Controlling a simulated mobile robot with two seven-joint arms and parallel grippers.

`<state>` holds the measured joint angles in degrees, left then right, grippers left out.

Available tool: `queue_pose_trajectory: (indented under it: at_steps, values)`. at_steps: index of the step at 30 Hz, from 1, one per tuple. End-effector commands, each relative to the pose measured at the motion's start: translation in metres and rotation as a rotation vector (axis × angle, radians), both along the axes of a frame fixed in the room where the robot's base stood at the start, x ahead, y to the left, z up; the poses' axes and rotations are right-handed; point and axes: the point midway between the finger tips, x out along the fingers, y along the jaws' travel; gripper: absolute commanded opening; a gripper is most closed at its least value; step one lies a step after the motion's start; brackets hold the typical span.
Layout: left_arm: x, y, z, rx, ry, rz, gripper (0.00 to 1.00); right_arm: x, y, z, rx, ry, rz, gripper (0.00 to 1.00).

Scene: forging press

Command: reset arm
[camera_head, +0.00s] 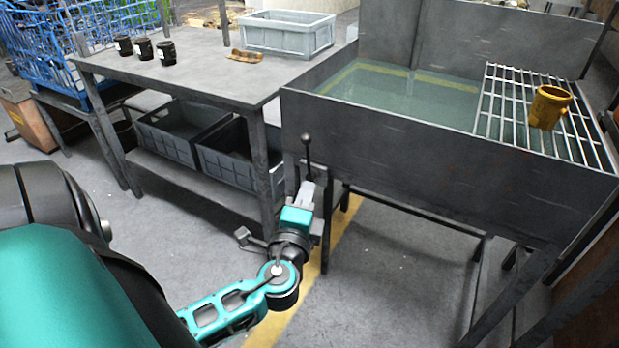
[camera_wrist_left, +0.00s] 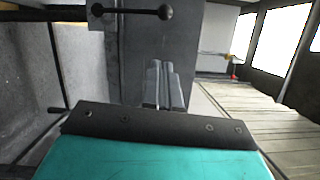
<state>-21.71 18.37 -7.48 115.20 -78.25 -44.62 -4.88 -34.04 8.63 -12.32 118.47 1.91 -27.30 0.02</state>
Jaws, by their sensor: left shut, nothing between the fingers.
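My left gripper (camera_head: 308,186) is at the end of the teal arm that comes in from the lower left. It is in front of the gap between the grey table and the quench tank, below the tank's rim. A lever with a black ball knob (camera_head: 307,140) stands just above its fingertips in the head view. In the left wrist view the two fingers (camera_wrist_left: 165,83) are together with nothing between them. The lever also shows there as a dark bar with a ball end (camera_wrist_left: 135,12), beyond the fingers. I cannot tell whether they touch it. My right gripper is not in view.
The grey table (camera_head: 200,68) carries several black cups, a brown piece (camera_head: 246,56) and a grey crate (camera_head: 287,35). Dark bins (camera_head: 183,133) sit below. The water tank (camera_head: 420,140) has a grate (camera_head: 500,110) with a yellow-brown cup (camera_head: 549,107). Floor in front is clear.

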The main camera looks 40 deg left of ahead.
Motion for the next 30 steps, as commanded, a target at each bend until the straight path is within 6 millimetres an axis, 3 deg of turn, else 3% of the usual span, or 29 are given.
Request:
queue_pose_trajectory:
  at_steps: [20, 26, 30]
  values:
    - [-0.002, -0.003, -0.006, -0.030, 0.011, -0.007, 0.00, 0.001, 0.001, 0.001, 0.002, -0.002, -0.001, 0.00]
    - [-0.013, -0.031, -0.056, -0.351, 0.101, -0.064, 0.00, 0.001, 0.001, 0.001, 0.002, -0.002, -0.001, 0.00]
    - [-0.030, -0.074, -0.098, -0.714, 0.174, -0.112, 0.00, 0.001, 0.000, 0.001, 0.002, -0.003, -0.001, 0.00]
